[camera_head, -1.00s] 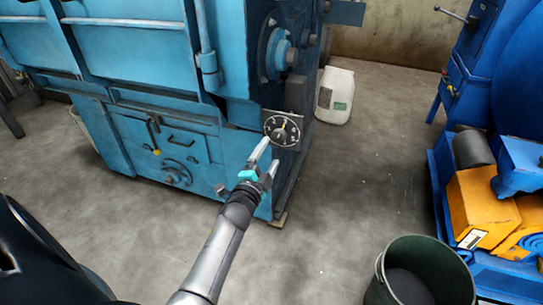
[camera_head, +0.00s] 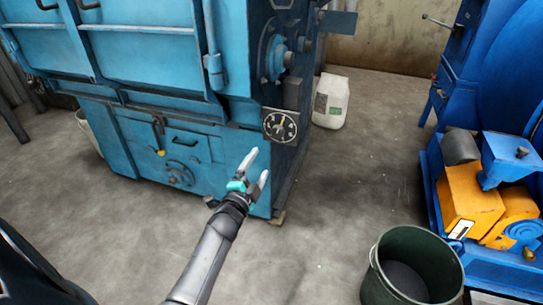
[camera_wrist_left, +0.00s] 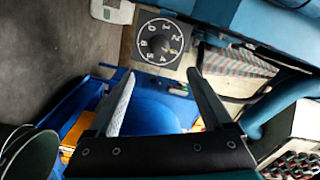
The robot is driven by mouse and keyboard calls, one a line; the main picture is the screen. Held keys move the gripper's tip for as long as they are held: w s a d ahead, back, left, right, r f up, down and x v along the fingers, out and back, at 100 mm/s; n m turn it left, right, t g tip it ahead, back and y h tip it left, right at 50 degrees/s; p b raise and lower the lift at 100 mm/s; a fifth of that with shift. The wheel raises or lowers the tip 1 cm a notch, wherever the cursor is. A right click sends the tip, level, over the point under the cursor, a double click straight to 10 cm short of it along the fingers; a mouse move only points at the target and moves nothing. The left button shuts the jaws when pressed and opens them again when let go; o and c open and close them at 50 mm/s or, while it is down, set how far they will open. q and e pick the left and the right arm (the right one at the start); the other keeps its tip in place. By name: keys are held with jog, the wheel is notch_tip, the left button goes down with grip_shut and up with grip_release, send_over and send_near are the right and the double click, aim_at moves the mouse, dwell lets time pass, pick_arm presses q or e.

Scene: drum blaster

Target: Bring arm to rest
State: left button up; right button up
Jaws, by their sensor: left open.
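My left gripper (camera_head: 257,168) is open and empty in the head view, in front of the blue machine's lower right corner. Its two fingers stand apart, also in the left wrist view (camera_wrist_left: 162,85). A black dial (camera_head: 280,126) with white numbers is mounted on the blue machine (camera_head: 160,60). The gripper is below and left of the dial, apart from it. The dial also shows in the left wrist view (camera_wrist_left: 160,42), beyond the fingertips. My right gripper is not in view.
A dark green bucket (camera_head: 372,285) stands at the lower right. A blue machine with orange parts (camera_head: 470,207) is at the right. A white canister (camera_head: 331,100) stands by the back wall. The grey floor between the machines (camera_head: 350,190) is clear.

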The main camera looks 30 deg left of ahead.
pick_arm(q)
jog(key=s+d+f+n+g+h+p, duration=0.1)
jog(key=s+d+f+n+g+p, duration=0.25)
jog(key=s+f, duration=0.6)
jog(key=s+d+f+n+g+h+p, duration=0.15)
jog(key=s+d+f+g, duration=0.35)
jog(key=f, duration=0.8)
jog(key=s+d+f+n+g+p, duration=0.1)
jog(key=s+f+n+g, duration=0.1)
jog(key=s, duration=1.1)
jog(key=s+d+f+n+g+p, duration=0.1)
jog(key=s+f+g, duration=0.4)
jog(key=s, duration=0.8)
notch_tip(320, 180, down, 2)
jog(key=shift+s+d+n+h+p, duration=0.2)
jog(key=shift+s+n+h+p, duration=0.15)
jog(key=shift+n+p, duration=0.35)
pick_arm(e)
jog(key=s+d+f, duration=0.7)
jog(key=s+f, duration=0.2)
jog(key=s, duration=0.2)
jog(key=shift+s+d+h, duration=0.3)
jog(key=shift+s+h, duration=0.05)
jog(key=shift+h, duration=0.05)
pick_arm(q)
jog(key=shift+w, duration=0.1)
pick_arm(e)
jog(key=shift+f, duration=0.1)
